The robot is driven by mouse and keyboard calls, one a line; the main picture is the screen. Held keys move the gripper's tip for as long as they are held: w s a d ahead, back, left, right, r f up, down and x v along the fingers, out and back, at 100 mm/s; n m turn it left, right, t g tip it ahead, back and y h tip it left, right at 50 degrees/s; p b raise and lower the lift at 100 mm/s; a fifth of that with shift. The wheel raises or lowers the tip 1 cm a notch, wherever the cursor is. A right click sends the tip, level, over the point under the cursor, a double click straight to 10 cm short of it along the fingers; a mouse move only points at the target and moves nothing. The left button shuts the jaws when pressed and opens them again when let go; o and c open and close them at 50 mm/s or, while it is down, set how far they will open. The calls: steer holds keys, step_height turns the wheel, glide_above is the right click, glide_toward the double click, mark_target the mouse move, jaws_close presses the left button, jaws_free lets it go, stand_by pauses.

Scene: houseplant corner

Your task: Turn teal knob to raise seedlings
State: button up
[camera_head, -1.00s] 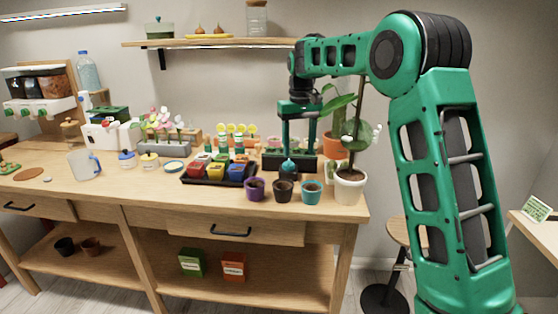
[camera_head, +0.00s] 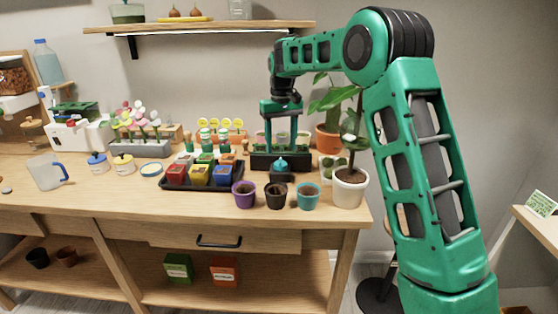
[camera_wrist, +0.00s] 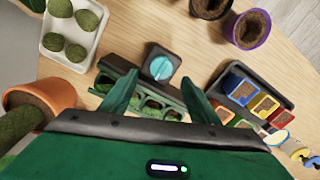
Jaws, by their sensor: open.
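The teal knob (camera_head: 280,163) sits on a dark block at the front of a dark seedling planter (camera_head: 258,163) near the right end of the bench. In the wrist view the round teal knob (camera_wrist: 161,68) has a pale line across its top. The planter (camera_wrist: 110,63) shows a row of small green seedlings (camera_wrist: 152,105), partly hidden by my gripper. My gripper (camera_head: 280,142) points down above the planter and knob. In the wrist view its green fingers (camera_wrist: 163,82) are open, one to each side of the knob, with nothing between them. I cannot tell their exact height above it.
Purple (camera_head: 244,194), black (camera_head: 276,195) and teal (camera_head: 309,196) pots stand in front of the knob. A white-potted plant (camera_head: 350,186) and a terracotta pot (camera_head: 328,140) are close on the right. A black tray of coloured pots (camera_head: 202,182) is on the left.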

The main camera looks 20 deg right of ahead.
mark_target(280, 160)
step_height(280, 160, down, 6)
steer(key=shift+a+f, duration=0.1)
steer(key=shift+a, duration=0.05)
stand_by(0.3)
steer(key=c, duration=1.1)
